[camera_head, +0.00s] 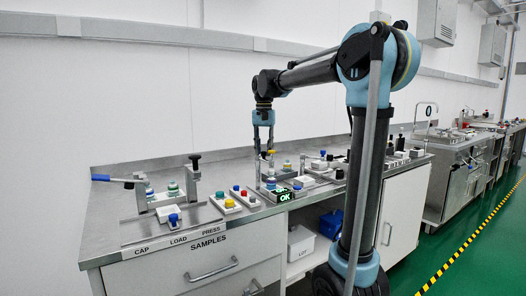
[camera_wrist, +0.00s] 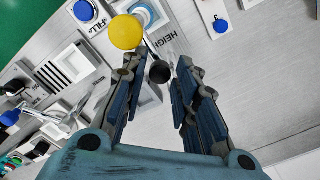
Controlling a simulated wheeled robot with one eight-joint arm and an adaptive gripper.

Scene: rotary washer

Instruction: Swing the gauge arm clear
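My gripper (camera_wrist: 157,75) points down over the bench, its two fingers apart. In the head view it (camera_head: 263,148) hangs over the middle of the bench, beside a yellow-topped part (camera_head: 271,152). In the wrist view a black ball knob (camera_wrist: 160,72) on a thin metal arm, seemingly the gauge arm, shows between the fingertips. I see no finger pressing on the knob; its depth relative to the tips is unclear. A round yellow disc (camera_wrist: 126,32) is just beyond the left finger, by the partly hidden label "HEIGHT" (camera_wrist: 160,38).
A lever press fixture (camera_head: 165,195) with a blue handle stands at the left of the steel bench (camera_head: 120,170). A button box (camera_head: 245,198) and a green "OK" display (camera_head: 284,196) sit near the front edge. More fixtures crowd the bench to the right.

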